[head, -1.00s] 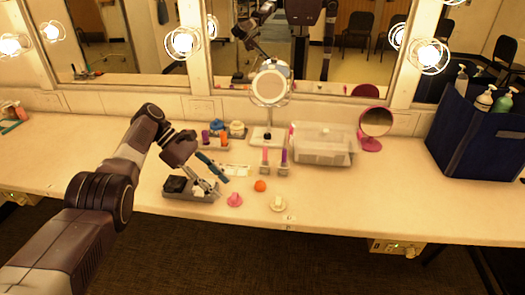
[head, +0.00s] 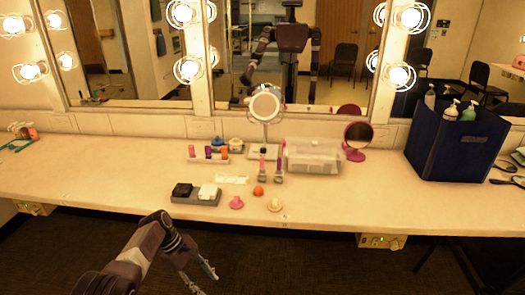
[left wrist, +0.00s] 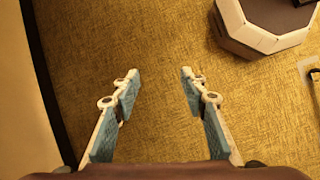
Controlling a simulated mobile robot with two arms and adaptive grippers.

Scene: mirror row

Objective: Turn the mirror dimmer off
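Two small beige boxes with green lights hang under the counter's front edge in the head view: one right of centre (head: 382,241), one at the far left (head: 35,208). They may be the dimmers; their controls are too small to read. The mirror bulbs, such as the one at right (head: 398,75), glow brightly. My left gripper (head: 205,279) is in front of the counter, low in the head view, apart from both boxes. In the left wrist view (left wrist: 160,80) its fingers are spread, with nothing between them, above carpet. My right gripper is not in view.
The counter (head: 330,205) holds a grey tray (head: 195,200), a clear bin (head: 313,157), a pink round mirror (head: 358,137), a lit ring mirror (head: 265,105) and a navy caddy (head: 452,140) with bottles. The dark carpet (head: 300,260) in front looks clear.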

